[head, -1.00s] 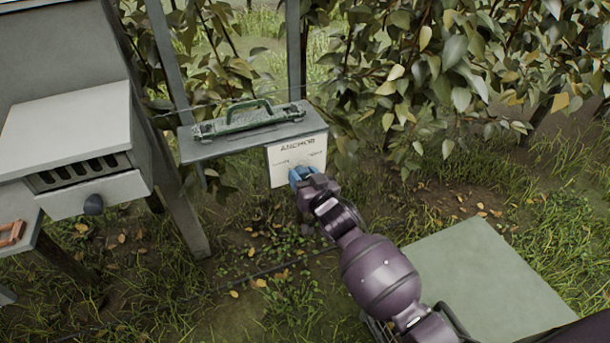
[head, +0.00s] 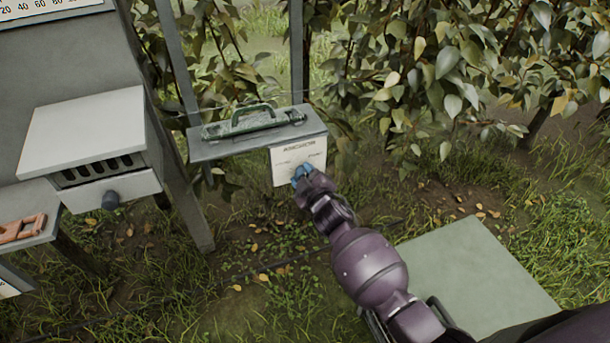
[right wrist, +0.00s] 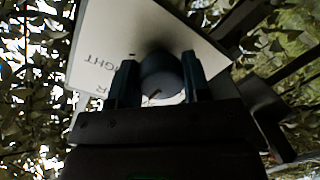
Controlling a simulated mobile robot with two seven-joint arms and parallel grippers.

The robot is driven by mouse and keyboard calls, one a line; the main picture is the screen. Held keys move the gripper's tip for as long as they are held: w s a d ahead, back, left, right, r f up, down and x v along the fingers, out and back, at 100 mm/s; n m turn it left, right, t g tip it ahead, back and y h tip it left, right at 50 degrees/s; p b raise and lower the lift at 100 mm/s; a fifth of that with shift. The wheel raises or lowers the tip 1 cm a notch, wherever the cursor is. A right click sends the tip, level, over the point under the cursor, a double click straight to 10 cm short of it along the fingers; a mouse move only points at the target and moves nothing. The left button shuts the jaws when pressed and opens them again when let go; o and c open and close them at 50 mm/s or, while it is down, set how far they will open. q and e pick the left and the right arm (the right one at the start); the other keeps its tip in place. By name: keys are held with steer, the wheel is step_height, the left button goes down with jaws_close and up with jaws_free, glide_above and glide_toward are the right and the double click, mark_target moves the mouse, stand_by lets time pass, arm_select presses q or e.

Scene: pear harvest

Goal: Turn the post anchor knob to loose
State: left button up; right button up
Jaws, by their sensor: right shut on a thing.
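The white anchor panel (head: 290,160) hangs at the front of a small grey shelf, with the word ANCHOR along its top. My right gripper (head: 302,174) is at the panel's lower right, its blue fingertips against it. In the right wrist view the dark round anchor knob (right wrist: 161,75) sits between the two fingers of my right gripper (right wrist: 156,82), which are shut on it. A light pointer line shows on the knob's face. Part of the panel (right wrist: 125,40) lettering, ending in "IGHT", shows upside down behind it. In the head view the knob is hidden by the gripper. My left gripper is not in view.
A grey box with a vented drawer (head: 100,170) and dark knob stands at left, with an orange-handled tool (head: 22,229) below. Leafy branches hang behind. A flat green slab (head: 470,270) lies at right.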

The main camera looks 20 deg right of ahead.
steer(key=n, duration=0.3)
steer(key=shift+f+h, duration=0.1)
steer(key=shift+h, duration=0.2)
steer(key=n, duration=0.3)
steer(key=shift+n, duration=0.3)
steer(key=n+h, duration=0.1)
steer(key=n, duration=0.3)
steer(key=shift+n+b, duration=0.3)
steer(key=shift+b, duration=0.1)
steer(key=shift+n, duration=1)
steer(key=o, duration=0.9)
steer(key=shift+s, duration=0.1)
